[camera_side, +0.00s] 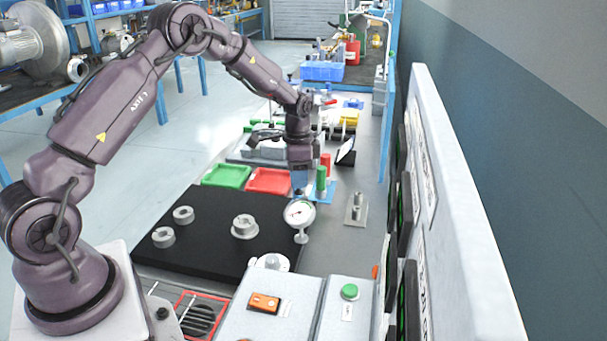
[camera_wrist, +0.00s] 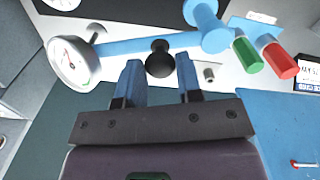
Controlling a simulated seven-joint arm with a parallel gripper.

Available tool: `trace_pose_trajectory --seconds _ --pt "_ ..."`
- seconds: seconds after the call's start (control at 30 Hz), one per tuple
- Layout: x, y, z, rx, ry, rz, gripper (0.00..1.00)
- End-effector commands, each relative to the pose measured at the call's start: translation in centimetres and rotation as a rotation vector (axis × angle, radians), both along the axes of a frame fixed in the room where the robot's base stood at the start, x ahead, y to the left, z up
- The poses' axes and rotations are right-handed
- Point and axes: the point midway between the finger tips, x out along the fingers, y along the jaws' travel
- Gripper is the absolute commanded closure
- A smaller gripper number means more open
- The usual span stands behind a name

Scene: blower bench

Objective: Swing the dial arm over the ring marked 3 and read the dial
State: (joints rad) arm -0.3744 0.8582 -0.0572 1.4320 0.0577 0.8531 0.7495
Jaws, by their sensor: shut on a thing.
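The white round dial (camera_side: 299,213) with a red needle hangs near the right edge of the black plate (camera_side: 205,258); its reading is too small to tell. In the wrist view the dial (camera_wrist: 75,62) sits at the left end of the blue dial arm (camera_wrist: 120,46), which runs to a blue post (camera_wrist: 205,20). My gripper (camera_wrist: 158,68) is shut on the black knob (camera_wrist: 159,50) of that arm; in the side view my gripper (camera_side: 300,183) is just above the dial. Three grey rings (camera_side: 183,215) (camera_side: 163,237) (camera_side: 245,227) sit on the plate, left of the dial; their marks are unreadable.
Green (camera_side: 321,178) and red (camera_side: 325,160) cylinders stand close to my gripper on the right. Green (camera_side: 227,175) and red (camera_side: 268,181) trays lie behind the plate. A grey control box (camera_side: 265,325) is in front, and a tall white panel (camera_side: 450,210) stands at the right.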

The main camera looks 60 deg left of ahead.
Motion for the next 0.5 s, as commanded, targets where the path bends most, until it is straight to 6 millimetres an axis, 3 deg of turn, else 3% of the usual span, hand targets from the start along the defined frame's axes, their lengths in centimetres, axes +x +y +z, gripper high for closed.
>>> trace_pose_trajectory --seconds 0.5 --pt "-2.2 2.1 0.1 -0.001 -0.002 -0.49 1.0"
